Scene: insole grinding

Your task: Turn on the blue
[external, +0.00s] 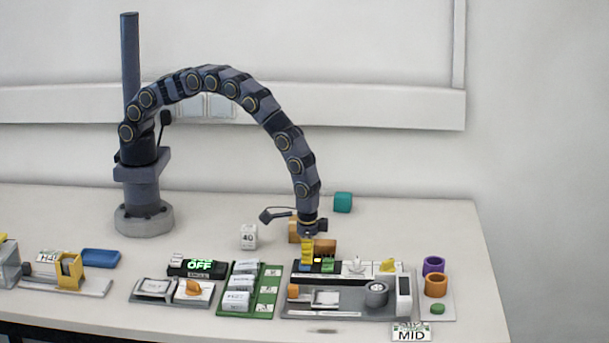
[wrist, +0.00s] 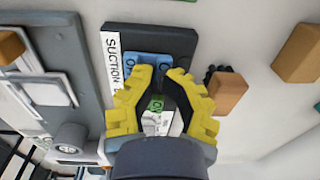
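A dark box with a white label reading SUCTION (wrist: 113,65) lies beyond my fingers in the wrist view. A blue switch-like part (wrist: 150,66) sits on it, its lower side partly hidden by my fingers. My gripper (wrist: 160,73) has yellow fingers parted by a gap, near the blue part; I cannot tell whether they touch it. A green and white lettered piece (wrist: 156,103) shows between the fingers, apparently not gripped. In the external view my gripper (external: 308,262) points down over the left end of a dark panel strip.
A grey station with a round cup (external: 376,290) lies in front of the gripper. Orange blocks (external: 325,247) and a teal cube (external: 343,202) stand behind it. A green rack (external: 262,299) and a box reading OFF (external: 198,266) are to the left. The back table is mostly clear.

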